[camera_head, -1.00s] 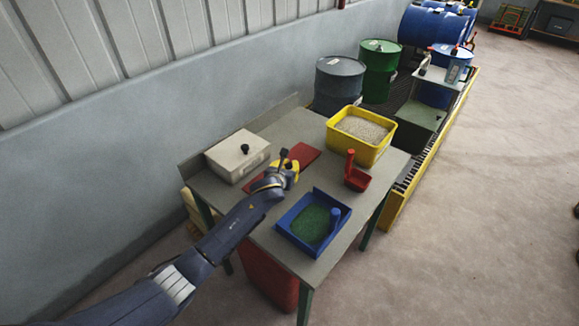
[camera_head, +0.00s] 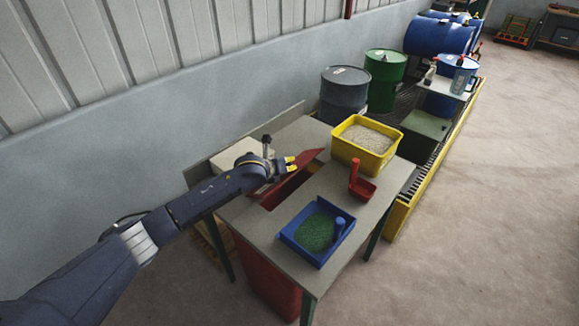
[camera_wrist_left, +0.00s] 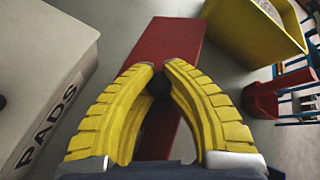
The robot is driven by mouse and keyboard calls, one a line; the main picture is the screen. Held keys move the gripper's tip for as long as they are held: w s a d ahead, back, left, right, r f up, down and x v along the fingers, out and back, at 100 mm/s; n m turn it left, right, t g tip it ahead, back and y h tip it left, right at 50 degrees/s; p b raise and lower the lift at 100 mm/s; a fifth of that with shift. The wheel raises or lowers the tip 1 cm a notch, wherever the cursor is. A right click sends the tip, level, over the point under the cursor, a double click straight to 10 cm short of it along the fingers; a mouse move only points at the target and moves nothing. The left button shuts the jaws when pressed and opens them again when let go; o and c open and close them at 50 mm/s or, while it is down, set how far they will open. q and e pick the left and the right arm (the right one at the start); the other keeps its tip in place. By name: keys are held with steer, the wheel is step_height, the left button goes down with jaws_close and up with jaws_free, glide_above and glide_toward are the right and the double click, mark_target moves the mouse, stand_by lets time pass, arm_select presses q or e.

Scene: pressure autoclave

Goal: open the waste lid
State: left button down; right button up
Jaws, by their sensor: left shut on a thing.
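The red waste lid (camera_head: 309,157) is tilted up from the table, and a dark slot (camera_head: 287,188) shows beneath it. The lid also fills the middle of the left wrist view (camera_wrist_left: 172,42). My left gripper (camera_head: 290,161) is at the lid, its yellow fingers shut on the lid's dark knob (camera_wrist_left: 158,84). The knob is partly hidden between the fingers, and my wrist covers part of the lid in the head view. The red waste bin (camera_head: 266,280) stands under the table. My right gripper is not in view.
A white PADS box (camera_head: 232,153) sits at the table's back left, partly behind my arm. A yellow tub of granules (camera_head: 364,143), a red scoop (camera_head: 361,186) and a blue tray with green material (camera_head: 317,230) stand on the table (camera_head: 262,226). Drums stand behind.

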arm_select(q)
steer(key=shift+w+a+r, duration=0.4)
steer(key=shift+w+r, duration=0.05)
steer(key=shift+r, duration=0.15)
steer(key=c, duration=1.6)
jaws_free()
steer(key=o, duration=0.4)
steer(key=shift+s+d+f, duration=0.1)
steer(key=shift+s+f, duration=0.05)
steer(key=shift+f, duration=0.1)
steer(key=shift+v, duration=6.05)
steer(key=shift+d, duration=0.1)
